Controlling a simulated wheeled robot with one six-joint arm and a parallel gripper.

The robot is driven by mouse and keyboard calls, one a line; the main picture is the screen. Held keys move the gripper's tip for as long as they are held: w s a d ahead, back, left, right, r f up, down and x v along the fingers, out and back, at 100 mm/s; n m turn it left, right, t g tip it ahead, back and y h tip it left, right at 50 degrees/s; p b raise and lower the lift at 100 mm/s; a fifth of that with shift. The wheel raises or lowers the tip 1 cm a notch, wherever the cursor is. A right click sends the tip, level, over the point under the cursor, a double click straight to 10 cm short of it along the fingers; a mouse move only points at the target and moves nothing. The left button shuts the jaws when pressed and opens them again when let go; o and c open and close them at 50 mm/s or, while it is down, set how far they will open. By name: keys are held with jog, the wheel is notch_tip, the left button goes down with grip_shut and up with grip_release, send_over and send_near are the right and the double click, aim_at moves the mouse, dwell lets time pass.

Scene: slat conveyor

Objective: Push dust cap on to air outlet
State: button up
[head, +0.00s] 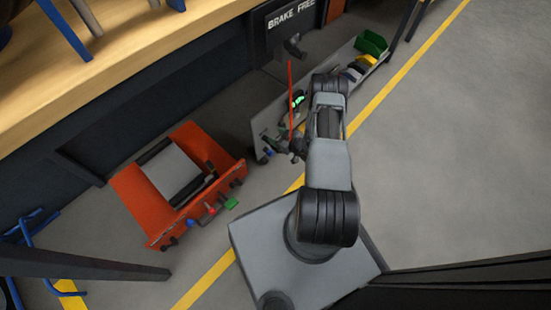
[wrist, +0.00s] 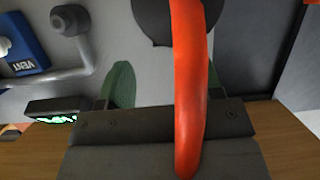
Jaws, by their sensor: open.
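In the wrist view my gripper (wrist: 167,85) is open, its greenish fingers apart before a grey panel (wrist: 145,75). A red-orange hose (wrist: 188,70) crosses in front of it and hides part of the space between the fingers. A dark round part (wrist: 155,18) is partly visible beyond the fingers, behind the hose; I cannot tell whether it is the cap or the outlet. A dark grey knob (wrist: 70,20) sits on a pipe at upper left, beside a blue VENT tag (wrist: 20,45). In the head view my gripper is too small and dark to make out.
An orange unit (head: 128,183) with blue, red and green fittings stands on the floor at left. A wooden bench (head: 110,70) runs along upper left. A BRAKE FREE sign (head: 290,18) and a tray with a green bin (head: 371,43) are at the top. The floor at right is clear.

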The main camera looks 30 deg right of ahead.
jog(key=b, duration=0.3)
send_near(272, 154)
jog(key=shift+w+a+f+m+h, duration=0.1)
jog(key=shift+a+m+h, duration=0.25)
jog(key=shift+m+h, duration=0.05)
jog(key=shift+w, duration=0.1)
jog(key=shift+b+x, duration=1.2)
jog(key=shift+x, duration=3.35)
